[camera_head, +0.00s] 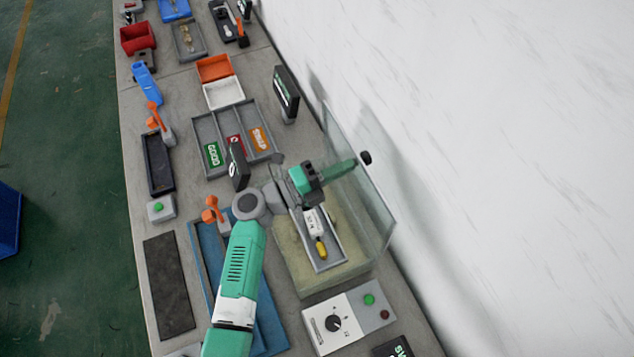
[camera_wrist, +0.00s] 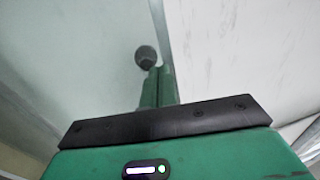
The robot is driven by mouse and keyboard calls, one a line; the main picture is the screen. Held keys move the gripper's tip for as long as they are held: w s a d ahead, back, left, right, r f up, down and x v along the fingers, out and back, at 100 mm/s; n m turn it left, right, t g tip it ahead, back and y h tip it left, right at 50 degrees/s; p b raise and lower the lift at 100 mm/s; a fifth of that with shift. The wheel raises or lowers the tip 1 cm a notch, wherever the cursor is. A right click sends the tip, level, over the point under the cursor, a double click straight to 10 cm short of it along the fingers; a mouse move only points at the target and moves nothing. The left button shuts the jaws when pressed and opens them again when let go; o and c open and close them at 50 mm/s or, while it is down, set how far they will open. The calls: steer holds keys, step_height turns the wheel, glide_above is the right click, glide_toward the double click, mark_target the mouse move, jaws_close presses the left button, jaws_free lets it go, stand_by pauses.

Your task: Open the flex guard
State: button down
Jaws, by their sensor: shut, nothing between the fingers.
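The flex guard (camera_head: 379,203) is a clear panel standing steeply along the right side of a beige block (camera_head: 352,265). A dark round knob (camera_head: 365,157) shows at its upper part; it also shows in the wrist view (camera_wrist: 147,57). My gripper (camera_head: 355,163) is shut and empty, with its green fingers pointing right at the knob. In the wrist view the fingertips (camera_wrist: 157,72) are just below the knob; I cannot tell whether they touch it. The grey tray (camera_head: 338,255) on the block shows uncovered, holding a white and yellow part (camera_head: 316,229).
A white wall (camera_head: 500,120) rises close behind the guard. A control box with a dial (camera_head: 333,323) and green button stands in front of the block. A black screen (camera_head: 286,93) stands beyond the guard. A sorting tray (camera_head: 211,132) lies to the left.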

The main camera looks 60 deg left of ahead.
stand_by(0.3)
steer(key=r+v, duration=0.3)
steer(key=v, duration=2.1)
steer(key=shift+s, duration=0.25)
